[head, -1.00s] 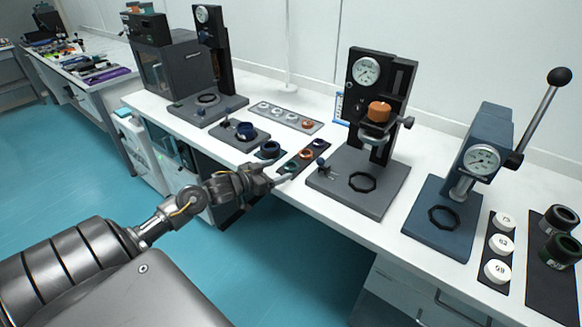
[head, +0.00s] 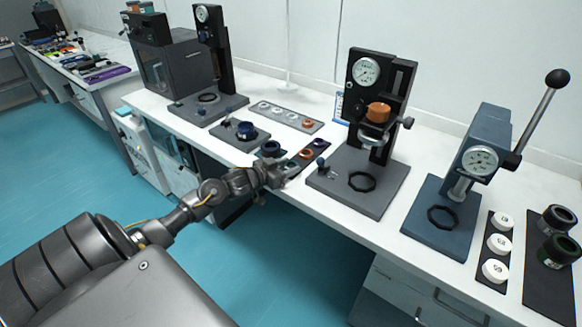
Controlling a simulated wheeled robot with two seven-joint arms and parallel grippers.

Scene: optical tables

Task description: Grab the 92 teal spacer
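A dark strip (head: 313,155) lies at the front of the white table with several small rings on it. An orange-brown ring (head: 306,154) and a dark purple ring (head: 319,143) show clearly. A small teal ring (head: 292,164) sits at the strip's near end, partly hidden by my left gripper. No number on it can be read. My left gripper (head: 290,171) is at the table's front edge, right at the teal ring. Its fingertips are too small and covered to tell whether they are open or shut, or touch the ring. My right gripper is not in view.
A black press (head: 370,110) with a gauge stands right of the strip, and a blue lever press (head: 480,160) further right. White numbered discs (head: 499,243) lie at the right.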

